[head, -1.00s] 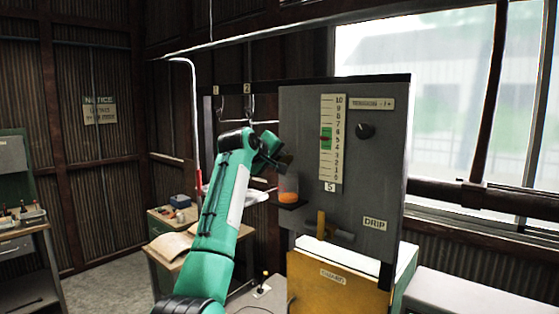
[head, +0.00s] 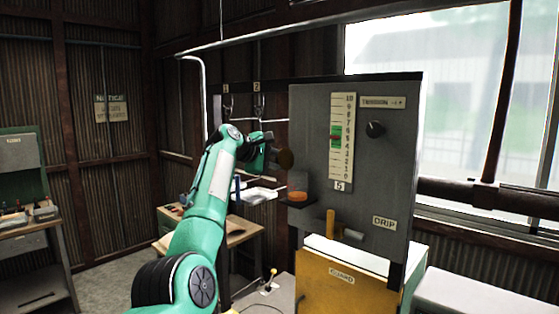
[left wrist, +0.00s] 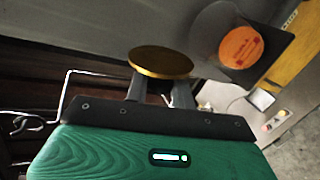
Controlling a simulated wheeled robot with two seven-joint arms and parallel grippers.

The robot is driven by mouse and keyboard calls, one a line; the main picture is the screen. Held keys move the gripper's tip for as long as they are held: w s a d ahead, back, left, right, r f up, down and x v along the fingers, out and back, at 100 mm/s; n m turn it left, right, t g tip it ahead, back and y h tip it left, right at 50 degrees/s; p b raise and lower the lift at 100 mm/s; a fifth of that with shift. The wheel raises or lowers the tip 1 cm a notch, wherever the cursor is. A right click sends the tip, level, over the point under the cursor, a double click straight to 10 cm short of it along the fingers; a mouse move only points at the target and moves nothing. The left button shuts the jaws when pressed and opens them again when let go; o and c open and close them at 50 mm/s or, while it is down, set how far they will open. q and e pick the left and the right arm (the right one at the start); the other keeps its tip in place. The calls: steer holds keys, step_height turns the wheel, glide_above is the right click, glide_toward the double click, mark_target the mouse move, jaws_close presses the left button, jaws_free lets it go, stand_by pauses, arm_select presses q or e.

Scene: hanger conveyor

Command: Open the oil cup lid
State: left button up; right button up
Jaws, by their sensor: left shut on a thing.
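The oil cup (head: 297,185) is a clear cup with orange oil, on a small dark shelf on the grey panel's left side. In the left wrist view the oil cup (left wrist: 208,30) is uncovered, and its orange oil shows from above. My left gripper (head: 271,151) is shut on the lid (head: 286,159), a round brass-coloured disc, held above and apart from the cup. In the left wrist view my left gripper's fingers (left wrist: 160,90) hold the lid (left wrist: 160,62) from beneath its near edge. My right gripper is not in view.
The grey panel (head: 350,215) carries a scale (head: 342,130), a black knob (head: 376,129) and a yellow handle (head: 331,223) below the cup. A yellow guard box (head: 340,290) stands beneath. Metal hooks (head: 259,107) hang behind my arm. A white tray (head: 258,195) lies left of the cup.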

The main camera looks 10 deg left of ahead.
arm_select(q)
steer(key=shift+a+f+n, duration=0.1)
steer(key=shift+n, duration=0.2)
stand_by(0.4)
steer(key=o, duration=0.9)
steer(key=shift+w, duration=0.1)
steer(key=shift+a, duration=0.1)
steer(key=shift+s+a+b, duration=0.15)
steer(key=shift+s+b, duration=0.1)
steer(key=shift+b, duration=0.2)
steer(key=b+v, duration=0.8)
steer(key=v, duration=0.5)
steer(key=shift+a, duration=0.2)
steer(key=shift+w, duration=0.15)
